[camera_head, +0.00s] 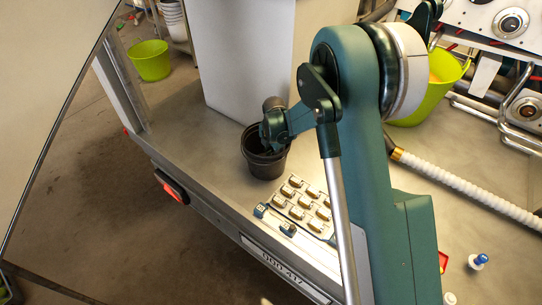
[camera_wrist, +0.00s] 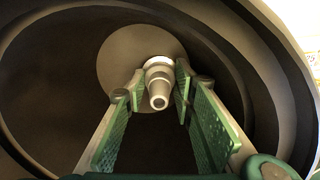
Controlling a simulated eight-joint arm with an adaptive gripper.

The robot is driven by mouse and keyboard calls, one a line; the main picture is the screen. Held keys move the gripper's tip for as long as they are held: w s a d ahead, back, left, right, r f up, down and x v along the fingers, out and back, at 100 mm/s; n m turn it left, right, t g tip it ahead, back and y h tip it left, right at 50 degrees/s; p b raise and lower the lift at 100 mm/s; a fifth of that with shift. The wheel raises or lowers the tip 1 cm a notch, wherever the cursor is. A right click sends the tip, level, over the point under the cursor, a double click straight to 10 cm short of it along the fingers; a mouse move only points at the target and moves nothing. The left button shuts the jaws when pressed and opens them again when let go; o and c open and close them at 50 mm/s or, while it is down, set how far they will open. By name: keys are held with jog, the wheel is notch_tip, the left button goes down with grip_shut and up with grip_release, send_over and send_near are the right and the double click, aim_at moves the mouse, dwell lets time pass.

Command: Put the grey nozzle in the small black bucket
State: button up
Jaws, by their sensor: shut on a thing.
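The small black bucket (camera_head: 265,164) stands upright on the metal trailer bed in the head view. Its dark inner wall (camera_wrist: 40,95) surrounds my gripper in the wrist view. My gripper (camera_wrist: 160,90) points down into the bucket, its green fingers either side of the grey nozzle (camera_wrist: 159,88). The gripper is shut on the nozzle near the fingertips. The nozzle is inside the bucket's outline, over its lighter round bottom (camera_wrist: 115,60); I cannot tell whether it touches the bottom. In the head view the nozzle and fingertips are hidden by the bucket and my arm.
A tray with several small metal pieces (camera_head: 297,203) lies just in front of the bucket. A large pale box (camera_head: 240,60) stands behind it. A lime bucket (camera_head: 425,98) and white ribbed hose (camera_head: 460,182) are at right. The trailer's edge (camera_head: 215,207) runs at left.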

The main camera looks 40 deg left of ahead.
jog(key=w+a, duration=0.2)
jog(key=shift+w+a, duration=0.15)
jog(key=shift+a, duration=0.2)
jog(key=shift+w+a+f, duration=0.15)
jog(key=shift+a+f, duration=0.05)
jog(key=shift+f, duration=0.05)
jog(key=shift+f+b, duration=0.3)
jog(key=shift+f, duration=0.05)
jog(key=shift+f, duration=0.2)
jog(key=o, duration=1)
jog(key=shift+r, duration=0.1)
jog(key=shift+r, duration=0.1)
notch_tip(320, 180, up, 12)
jog(key=shift+d+r+p, duration=0.1)
jog(key=shift+p, duration=0.5)
